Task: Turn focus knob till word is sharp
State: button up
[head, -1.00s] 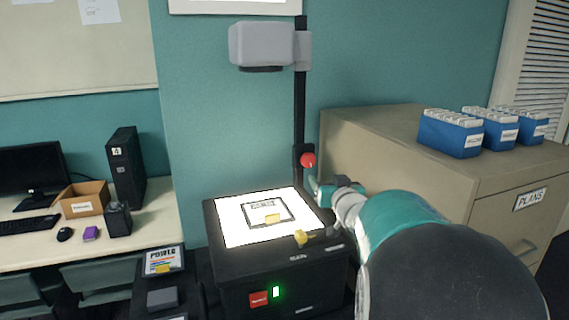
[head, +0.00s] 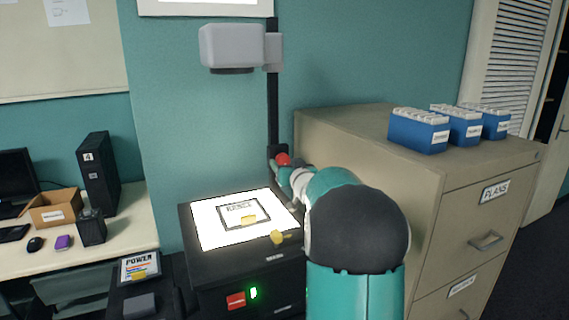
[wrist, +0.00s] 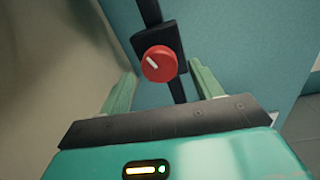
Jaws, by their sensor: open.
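The red focus knob (wrist: 159,64) sits on a black block on the projector's post, with a white pointer line on its face. In the head view the knob (head: 283,159) shows just above my gripper (head: 284,172), partly covered by it. In the wrist view my gripper (wrist: 158,85) is open, one green finger on each side of the knob, with gaps to both. The fingers are not closed on it. The overhead projector (head: 235,250) has a lit glass plate with a framed sheet (head: 231,227) on it. The projected word is not readable in view.
A tan filing cabinet (head: 400,185) stands close to the right of my arm, with several blue card boxes (head: 419,131) on top. A desk (head: 120,236) is at the left.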

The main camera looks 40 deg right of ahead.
jog(key=shift+x, duration=1.15)
jog(key=shift+c, duration=0.4)
jog(key=c, duration=0.9)
jog(key=shift+n, duration=2.8)
jog(key=o, duration=1)
